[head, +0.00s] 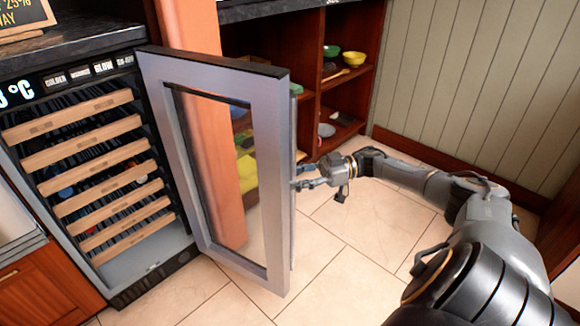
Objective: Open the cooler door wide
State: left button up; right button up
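The cooler door (269,140) is a grey frame with a glass pane, hinged at the cooler's right side. It stands swung well out from the cooler (155,284), whose front is uncovered. My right gripper (300,177) is at the door's free edge, at about mid height, reaching in from the right. Its two fingers show a gap between them, but their tips are at or behind the door edge, so I cannot tell whether they grip anything. My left gripper is not in view.
Several wooden-fronted racks (86,152) fill the cooler. Behind the door are a wooden post (190,27) and open shelves with bowls (353,58). Tiled floor (345,285) is clear in front of the door. A panelled wall (460,80) bounds the right side.

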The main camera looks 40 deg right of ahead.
jog(key=shift+r, duration=0.1)
jog(key=shift+w, duration=0.1)
jog(key=shift+d, duration=0.3)
jog(key=v, duration=1.1)
jog(key=shift+s, duration=0.25)
jog(key=shift+d, duration=0.15)
